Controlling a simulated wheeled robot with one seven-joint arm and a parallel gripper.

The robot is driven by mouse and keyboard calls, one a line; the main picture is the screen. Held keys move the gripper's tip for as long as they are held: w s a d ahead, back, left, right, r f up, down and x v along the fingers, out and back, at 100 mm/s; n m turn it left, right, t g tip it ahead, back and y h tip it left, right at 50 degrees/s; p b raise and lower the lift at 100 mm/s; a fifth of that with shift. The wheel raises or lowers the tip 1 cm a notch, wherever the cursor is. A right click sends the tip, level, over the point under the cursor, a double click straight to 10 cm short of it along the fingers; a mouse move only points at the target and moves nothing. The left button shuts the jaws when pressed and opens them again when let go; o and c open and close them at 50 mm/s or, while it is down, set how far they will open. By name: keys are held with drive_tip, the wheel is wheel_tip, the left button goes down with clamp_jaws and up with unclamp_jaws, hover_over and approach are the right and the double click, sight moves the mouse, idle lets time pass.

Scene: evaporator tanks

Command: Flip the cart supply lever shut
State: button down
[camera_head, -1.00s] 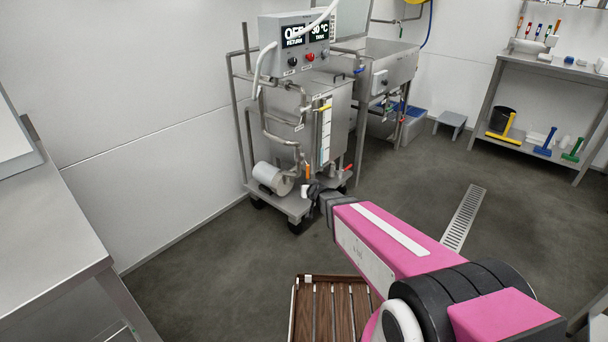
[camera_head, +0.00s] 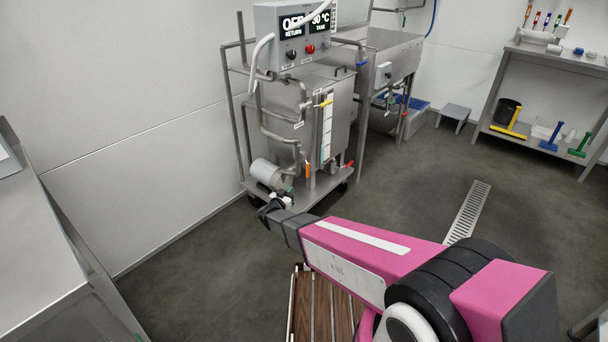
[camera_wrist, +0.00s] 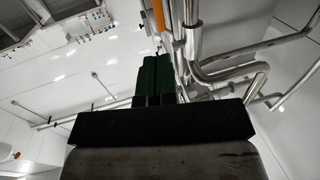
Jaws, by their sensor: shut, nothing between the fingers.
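The steel cart (camera_head: 310,195) stands on castors left of centre, with a control box on top reading OFF and 30 °C. It has an orange lever (camera_head: 307,170) low on the front pipework, a yellow lever (camera_head: 325,104) higher up, and a red lever (camera_head: 348,166) at the lower right. I cannot read which is labelled supply. My gripper (camera_head: 285,197) is low in front of the cart, near the pump and below the orange lever. In the wrist view its dark fingers (camera_wrist: 154,80) are together and empty. An orange handle (camera_wrist: 160,14) and bent pipes appear just beyond them.
The grey pump (camera_head: 265,172) and cart pipes (camera_wrist: 210,70) crowd the gripper's surroundings. A steel tank (camera_head: 390,75) stands behind the cart. A steel table (camera_head: 40,240) is at left, a wooden slatted surface (camera_head: 322,305) below my arm. Floor to the right is open, with a drain grate (camera_head: 467,212).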

sight(307, 173)
drive_tip(key=shift+s+f+h, duration=0.1)
drive_tip(key=shift+f+h, duration=0.05)
drive_tip(key=shift+h, duration=0.15)
drive_tip(key=x, duration=1.4)
drive_tip(key=shift+f, duration=0.15)
drive_tip(key=shift+f, duration=0.15)
